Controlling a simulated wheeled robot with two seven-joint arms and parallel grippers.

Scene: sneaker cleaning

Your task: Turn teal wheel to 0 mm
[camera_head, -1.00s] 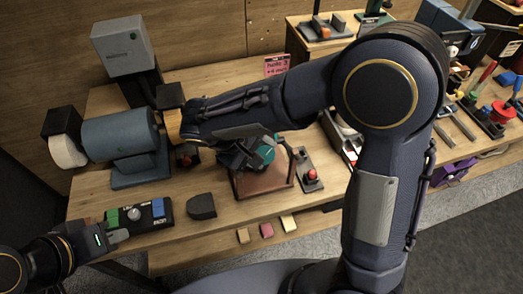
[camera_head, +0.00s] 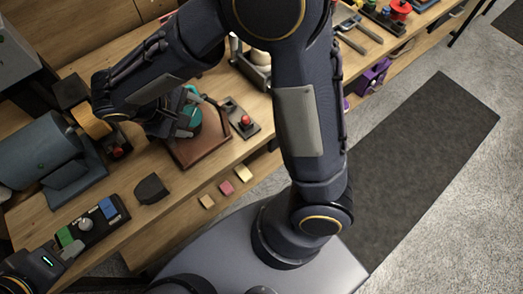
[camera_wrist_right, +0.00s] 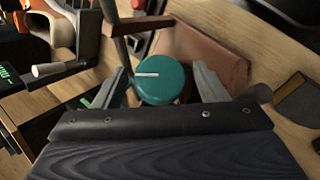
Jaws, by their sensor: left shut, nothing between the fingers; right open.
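The teal wheel (camera_wrist_right: 161,84) is a round knob with a white line on its top, standing at a brown base (camera_wrist_right: 205,50). In the right wrist view the white line points left. In the head view the wheel (camera_head: 192,113) is partly hidden by my right arm. My right gripper (camera_wrist_right: 161,76) is open, with one finger on each side of the wheel; I cannot tell whether either finger touches it. No millimetre scale is readable. My left gripper (camera_head: 68,251) is shut and empty at the lower left, beside the button box.
The button box (camera_head: 92,224) has green and blue ends and a pale knob. A dark wedge-shaped block (camera_head: 151,189) lies nearby. A red button on a grey plate (camera_head: 244,120) stands right of the wheel's base. A blue-grey machine (camera_head: 40,150) stands at the left.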

